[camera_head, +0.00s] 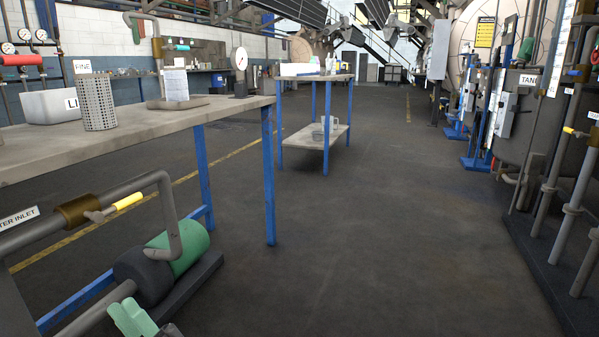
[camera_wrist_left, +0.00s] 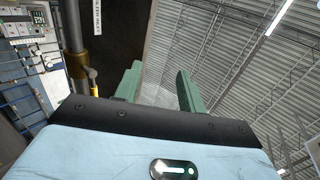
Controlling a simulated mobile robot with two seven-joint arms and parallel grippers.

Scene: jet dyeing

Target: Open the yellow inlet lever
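The yellow inlet lever (camera_head: 127,201) sticks out to the right from a brass valve body (camera_head: 77,211) on a grey pipe at the lower left. A white water inlet label (camera_head: 20,217) is beside the valve. In the left wrist view the yellow lever (camera_wrist_left: 92,77) shows left of the fingers, next to the upright-looking pipe. My left gripper (camera_head: 143,317) is at the bottom edge of the head view, below the lever and apart from it. Its green fingers (camera_wrist_left: 157,88) are spread with nothing between them. My right gripper is out of view.
A green and black pump motor (camera_head: 180,247) stands just right of the valve pipe. Above is a workbench (camera_head: 170,121) with a mesh basket (camera_head: 97,102) and a white bin (camera_head: 52,106). The floor (camera_head: 350,240) in the middle is clear. Piping and tanks line the right side.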

